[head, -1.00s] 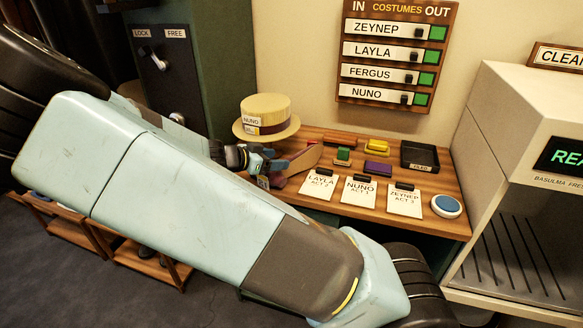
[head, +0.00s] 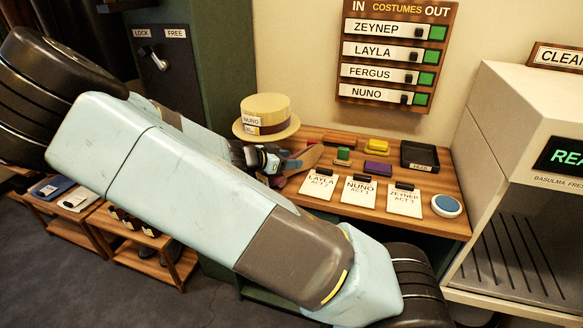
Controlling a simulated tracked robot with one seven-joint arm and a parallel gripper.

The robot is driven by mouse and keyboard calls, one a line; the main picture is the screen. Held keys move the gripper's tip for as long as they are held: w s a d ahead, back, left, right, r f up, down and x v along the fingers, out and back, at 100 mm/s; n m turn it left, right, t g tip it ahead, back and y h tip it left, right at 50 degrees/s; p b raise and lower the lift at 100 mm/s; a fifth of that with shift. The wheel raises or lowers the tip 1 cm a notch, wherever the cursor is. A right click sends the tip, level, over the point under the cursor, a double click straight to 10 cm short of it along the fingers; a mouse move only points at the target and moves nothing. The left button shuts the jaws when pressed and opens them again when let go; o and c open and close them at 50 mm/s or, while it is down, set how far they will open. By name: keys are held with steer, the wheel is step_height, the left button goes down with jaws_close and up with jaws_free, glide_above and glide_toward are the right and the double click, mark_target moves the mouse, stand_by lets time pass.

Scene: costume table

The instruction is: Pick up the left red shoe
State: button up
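My gripper (head: 281,162) is over the left end of the wooden table (head: 437,215), just in front of the straw hat. A tan, flat piece (head: 312,157), possibly a shoe's sole, stands tilted at its fingertips. A dark red thing (head: 279,182), possibly part of a red shoe, shows just below the gripper, mostly hidden by my arm. I cannot tell whether the fingers are closed on either, or which shoe this is.
A straw hat (head: 265,113) with a tag stands behind the gripper. Tagged cards, coloured blocks, a black tray (head: 420,156) and a blue button (head: 446,205) occupy the table. A grey machine (head: 530,110) stands right. Low wooden racks (head: 150,262) stand left.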

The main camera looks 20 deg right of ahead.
jaws_close()
stand_by(0.3)
steer(key=shift+r, duration=0.15)
steer(key=shift+r, duration=0.25)
step_height(320, 180, up, 2)
steer(key=shift+r, duration=0.2)
steer(key=s+a+r, duration=0.9)
steer(key=s, duration=0.1)
steer(key=shift+a+r, duration=0.25)
steer(key=shift+r, duration=0.15)
steer(key=shift+d, duration=0.1)
